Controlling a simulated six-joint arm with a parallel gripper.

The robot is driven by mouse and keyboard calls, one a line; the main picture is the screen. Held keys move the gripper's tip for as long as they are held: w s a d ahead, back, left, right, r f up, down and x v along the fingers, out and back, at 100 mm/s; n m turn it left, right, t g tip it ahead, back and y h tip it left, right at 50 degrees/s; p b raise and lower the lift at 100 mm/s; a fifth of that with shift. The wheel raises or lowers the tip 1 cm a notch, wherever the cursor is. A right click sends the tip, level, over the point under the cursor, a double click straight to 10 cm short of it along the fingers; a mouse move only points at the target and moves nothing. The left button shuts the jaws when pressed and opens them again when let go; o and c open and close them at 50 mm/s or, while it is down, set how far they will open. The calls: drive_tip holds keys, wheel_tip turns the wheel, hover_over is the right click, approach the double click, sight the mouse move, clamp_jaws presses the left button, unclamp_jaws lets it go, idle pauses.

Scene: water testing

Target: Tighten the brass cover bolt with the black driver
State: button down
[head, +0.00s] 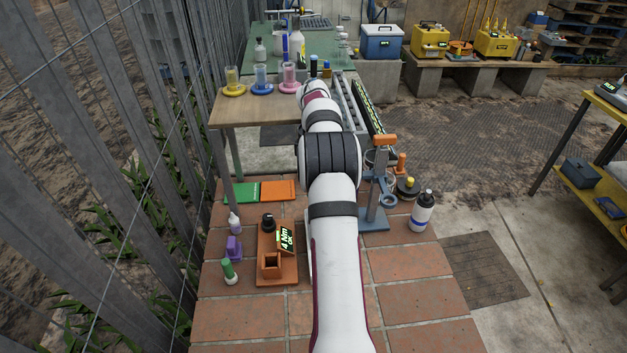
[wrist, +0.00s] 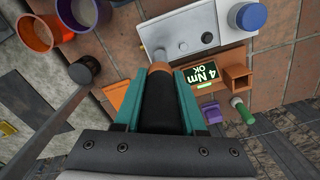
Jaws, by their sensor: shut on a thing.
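My gripper (wrist: 160,90) has teal fingers shut on the black driver (wrist: 158,105), which has an orange collar and a grey shaft. The shaft points away from me at the edge of a pale grey box (wrist: 170,22). Whether the shaft tip touches the box I cannot tell. In the head view my arm hides the gripper, the driver and the box. A display reading "4 Nm OK" (wrist: 203,72) is right of the driver; it also shows in the head view (head: 286,239).
An orange-brown stand (head: 272,277) bears the display. A purple block (head: 234,247) and a green-capped bottle (head: 229,271) stand left of it. A blue-grey post stand (head: 376,200) and a white bottle (head: 421,214) are right of my arm. Front paving is clear.

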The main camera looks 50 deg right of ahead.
drive_tip(key=shift+f, duration=0.7)
idle(0.9)
drive_tip(key=shift+r, duration=0.25)
idle(0.8)
drive_tip(key=shift+r, duration=0.7)
drive_tip(key=shift+r, duration=2.3)
